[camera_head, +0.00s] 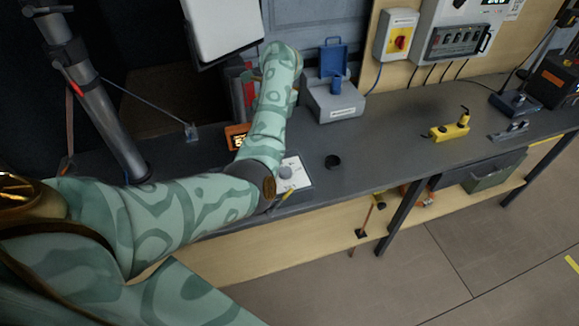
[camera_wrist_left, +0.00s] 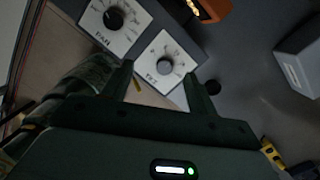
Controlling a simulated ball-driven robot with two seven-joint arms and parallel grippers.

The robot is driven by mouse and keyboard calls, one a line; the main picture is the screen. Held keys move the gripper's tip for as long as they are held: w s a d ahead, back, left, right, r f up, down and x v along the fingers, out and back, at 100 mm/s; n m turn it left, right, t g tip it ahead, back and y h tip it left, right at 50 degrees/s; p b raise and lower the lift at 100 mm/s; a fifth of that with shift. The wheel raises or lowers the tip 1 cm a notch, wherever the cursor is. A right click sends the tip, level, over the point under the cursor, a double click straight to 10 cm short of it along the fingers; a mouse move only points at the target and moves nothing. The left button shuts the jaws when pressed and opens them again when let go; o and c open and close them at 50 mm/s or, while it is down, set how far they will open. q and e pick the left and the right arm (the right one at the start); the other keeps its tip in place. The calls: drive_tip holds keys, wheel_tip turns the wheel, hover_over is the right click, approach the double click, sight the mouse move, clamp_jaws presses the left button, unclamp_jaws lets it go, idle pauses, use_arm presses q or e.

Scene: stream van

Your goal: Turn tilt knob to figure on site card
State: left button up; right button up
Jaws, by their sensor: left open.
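In the left wrist view, a white plate marked PAN carries a black knob (camera_wrist_left: 113,18) with a dial scale. I cannot make out a site card with a readable figure.
A grey box (camera_head: 335,106), a black puck (camera_head: 333,162) and a yellow pendant (camera_head: 450,129) are on the bench (camera_head: 385,150). A yellow pencil (camera_head: 287,195) lies by the knob plate. The bench between puck and pendant is clear.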

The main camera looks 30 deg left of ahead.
sight(285, 170)
use_arm(q)
drive_tip(key=d+f+b, duration=0.1)
drive_tip(key=f+b, duration=0.1)
drive_tip(key=f, duration=0.3)
drive_tip(key=d+f+h+b, duration=0.1)
drive_tip(key=f+b, duration=0.1)
drive_tip(key=f, duration=0.3)
drive_tip(key=w+d+f+h+b, duration=0.1)
drive_tip(key=f+b, duration=0.1)
drive_tip(key=f, duration=0.3)
drive_tip(key=shift+d+f+n, duration=0.15)
drive_tip(key=shift+d+n, duration=0.15)
drive_tip(key=shift+c, duration=0.3)
drive_tip(key=c, duration=0.9)
